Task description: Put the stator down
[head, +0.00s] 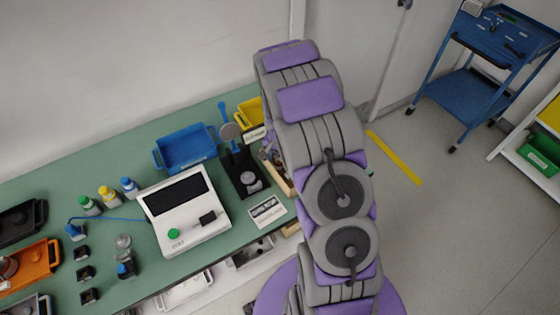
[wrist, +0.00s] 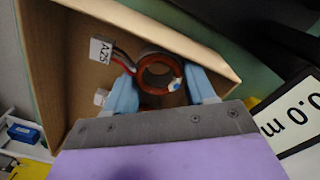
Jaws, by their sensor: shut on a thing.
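In the wrist view, the stator (wrist: 147,60) is a ring with a copper-brown winding, wires and a white tag (wrist: 102,50) reading A25. The light blue fingers of my gripper (wrist: 162,88) are shut on it, one on either side. The stator is over or within a tan open box (wrist: 42,75); I cannot tell whether it touches the bottom. Part of another copper-coloured piece shows below the ring, mostly hidden. In the head view, my arm hides the gripper and stator; only a tan edge of the box (head: 283,184) shows.
The green bench (head: 113,207) carries a white test device (head: 185,225), a blue bin (head: 186,148), a black stand (head: 245,175) and a printed card (head: 267,211), all left of my arm. A yellow bin (head: 249,113) is behind. A blue cart (head: 470,95) stands at far right.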

